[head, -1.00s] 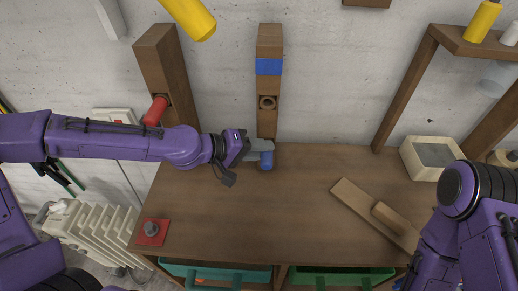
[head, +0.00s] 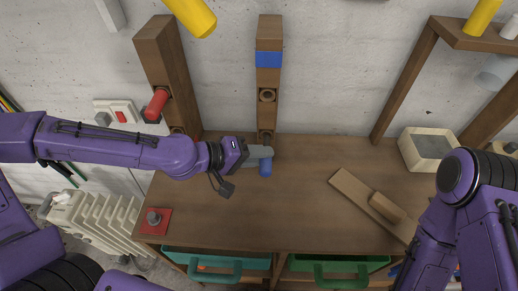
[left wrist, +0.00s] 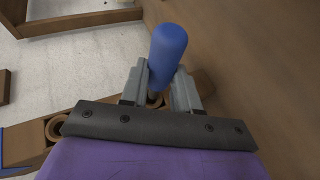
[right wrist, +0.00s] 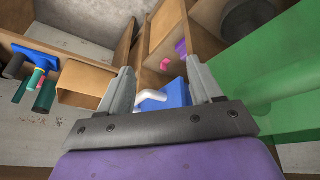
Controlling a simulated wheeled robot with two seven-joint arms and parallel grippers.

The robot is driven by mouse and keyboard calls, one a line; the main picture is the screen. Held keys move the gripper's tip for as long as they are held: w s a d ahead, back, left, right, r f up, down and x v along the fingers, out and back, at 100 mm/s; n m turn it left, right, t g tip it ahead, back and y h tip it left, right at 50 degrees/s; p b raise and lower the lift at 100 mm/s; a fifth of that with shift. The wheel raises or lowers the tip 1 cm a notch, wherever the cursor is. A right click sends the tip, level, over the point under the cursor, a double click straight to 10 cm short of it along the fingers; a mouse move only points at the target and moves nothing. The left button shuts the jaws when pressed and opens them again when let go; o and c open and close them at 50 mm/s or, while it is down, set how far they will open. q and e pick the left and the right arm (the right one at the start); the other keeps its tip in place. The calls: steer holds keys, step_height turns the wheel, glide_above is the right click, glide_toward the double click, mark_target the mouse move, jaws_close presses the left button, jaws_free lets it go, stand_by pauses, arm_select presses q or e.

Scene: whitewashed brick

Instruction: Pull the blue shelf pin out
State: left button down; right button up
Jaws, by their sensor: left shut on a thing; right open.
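The blue shelf pin (head: 265,168) is in my left gripper (head: 262,157), in front of the wooden post with the blue band (head: 268,59). The left wrist view shows the pin (left wrist: 168,48) between the two grey fingers (left wrist: 160,75), its rounded end pointing away from my wrist. The post has a round hole (head: 267,95) and a lower one (head: 266,135) just behind the gripper; both look empty, and the pin appears clear of the post. My right gripper (right wrist: 160,78) is open and empty in the right wrist view; its fingers are out of the head view.
A red pin (head: 156,104) sits in the left post (head: 160,60). The brown bench top (head: 300,200) bears a red block with a grey knob (head: 155,221), a wooden float (head: 370,203) and a pale tray (head: 427,149). The bench middle is clear.

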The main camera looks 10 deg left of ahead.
arm_select(q)
steer(key=shift+s+d+p, duration=0.15)
steer(key=shift+s, duration=0.55)
steer(key=shift+s+d+p, duration=0.15)
steer(key=shift+s, duration=0.55)
step_height(320, 180, up, 8)
steer(key=p, duration=0.7)
steer(key=shift+p, duration=0.4)
